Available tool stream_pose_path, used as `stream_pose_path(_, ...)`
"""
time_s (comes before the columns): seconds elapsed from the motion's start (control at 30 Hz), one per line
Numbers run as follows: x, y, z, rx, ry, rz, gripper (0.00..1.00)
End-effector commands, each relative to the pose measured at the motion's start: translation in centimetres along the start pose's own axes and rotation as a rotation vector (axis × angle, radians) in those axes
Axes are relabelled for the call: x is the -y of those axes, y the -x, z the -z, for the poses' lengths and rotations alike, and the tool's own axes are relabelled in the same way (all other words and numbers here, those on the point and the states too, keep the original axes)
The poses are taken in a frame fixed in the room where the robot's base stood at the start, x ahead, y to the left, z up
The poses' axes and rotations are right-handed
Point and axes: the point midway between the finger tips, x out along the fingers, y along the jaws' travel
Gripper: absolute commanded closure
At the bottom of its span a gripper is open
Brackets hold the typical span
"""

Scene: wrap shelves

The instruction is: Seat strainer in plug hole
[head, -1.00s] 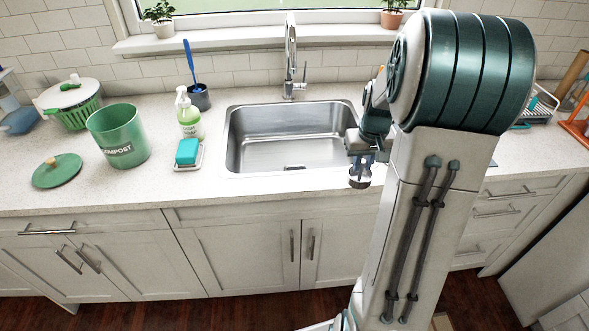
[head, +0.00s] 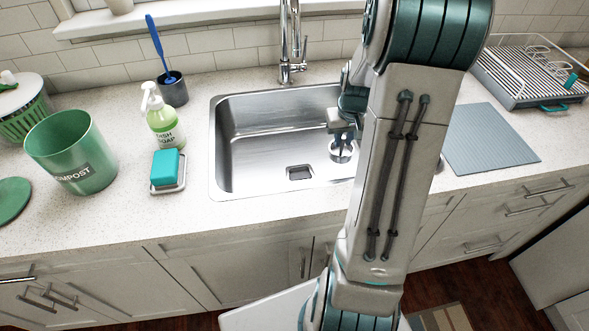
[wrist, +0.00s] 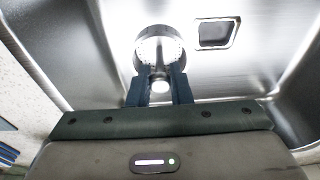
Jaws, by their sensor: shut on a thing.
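The strainer (head: 341,153) is a small round metal basket with a stem. It also shows in the wrist view (wrist: 158,46), with holes around its rim. My gripper (wrist: 160,84) is shut on the strainer's stem and holds it inside the sink (head: 224,150), to the right of the plug hole. In the head view my gripper (head: 342,132) is partly hidden by my arm. The plug hole (head: 299,173) is a dark, squarish opening in the sink floor. It also shows in the wrist view (wrist: 215,33), right of the strainer and apart from it.
The tap (head: 290,45) stands behind the sink. Left of the sink are a soap bottle (head: 160,122), a teal sponge (head: 167,166) on a dish, a brush in a cup (head: 172,90) and a green compost bin (head: 70,150). A grey mat (head: 488,140) and dish rack (head: 525,78) are at right.

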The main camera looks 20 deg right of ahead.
Motion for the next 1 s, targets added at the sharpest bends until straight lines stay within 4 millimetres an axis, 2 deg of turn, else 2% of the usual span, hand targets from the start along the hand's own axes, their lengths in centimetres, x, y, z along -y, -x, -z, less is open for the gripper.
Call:
stream_pose_path(0.17,2.2,-1.7,0.3,0.003,0.003,0.001,1.0)
stream_pose_path(0.4,7.4,-5.2,1.3,0.003,0.003,0.0,1.0)
stream_pose_path(0.6,10.3,-7.1,1.9,0.002,0.001,0.0,1.0)
stream_pose_path(0.77,11.0,-7.8,2.0,0.0,-0.001,-0.001,1.0)
stream_pose_path(1.0,11.0,-10.7,1.5,0.003,-0.002,-0.001,1.0)
